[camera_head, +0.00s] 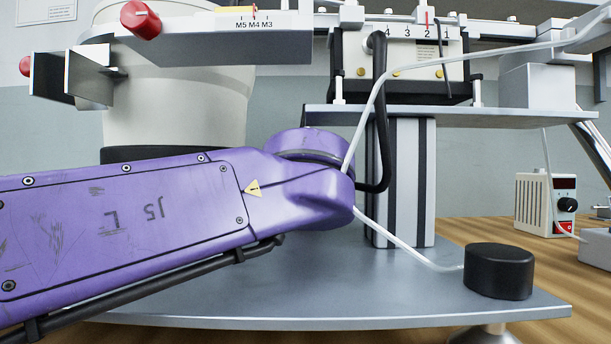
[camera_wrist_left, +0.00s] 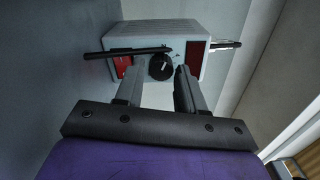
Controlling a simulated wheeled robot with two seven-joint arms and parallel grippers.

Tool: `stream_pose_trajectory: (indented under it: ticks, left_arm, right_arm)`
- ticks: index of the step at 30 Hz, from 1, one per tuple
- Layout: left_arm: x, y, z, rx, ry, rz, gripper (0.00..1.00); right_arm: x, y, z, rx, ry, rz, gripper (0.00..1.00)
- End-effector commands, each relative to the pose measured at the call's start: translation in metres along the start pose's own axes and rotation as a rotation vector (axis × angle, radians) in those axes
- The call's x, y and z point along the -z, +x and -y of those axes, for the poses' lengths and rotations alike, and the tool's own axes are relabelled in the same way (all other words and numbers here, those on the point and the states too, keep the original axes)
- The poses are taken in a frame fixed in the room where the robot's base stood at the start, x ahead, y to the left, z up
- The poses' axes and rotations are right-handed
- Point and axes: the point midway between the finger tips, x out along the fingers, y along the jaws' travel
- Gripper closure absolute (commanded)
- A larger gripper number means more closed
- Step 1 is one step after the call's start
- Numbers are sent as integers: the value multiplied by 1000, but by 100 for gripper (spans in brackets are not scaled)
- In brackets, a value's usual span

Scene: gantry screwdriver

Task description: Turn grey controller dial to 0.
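The dial's setting is too small to read. In the head view my purple left arm crosses from the left, and its gripper and this box are hidden. My right gripper is not in view.
Another, cream controller (camera_head: 532,202) with a black knob stands on the wooden table at the right. A grey plate (camera_head: 300,300) carries a black cylinder (camera_head: 499,270). A striped column (camera_head: 402,180), a raised shelf and a white cable stand close to my arm.

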Motion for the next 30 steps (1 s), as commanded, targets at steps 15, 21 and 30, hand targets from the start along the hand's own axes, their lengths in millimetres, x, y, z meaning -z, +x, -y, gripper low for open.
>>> stream_pose_trajectory:
  ticks: [15,21,30]
  left_arm:
    - [-1,-39,1,-1,-1,-4,60]
    - [-1,-85,2,1,1,-2,60]
    - [0,-106,0,1,0,1,60]
  right_arm:
    - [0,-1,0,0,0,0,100]
    - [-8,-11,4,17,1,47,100]
    - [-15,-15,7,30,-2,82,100]
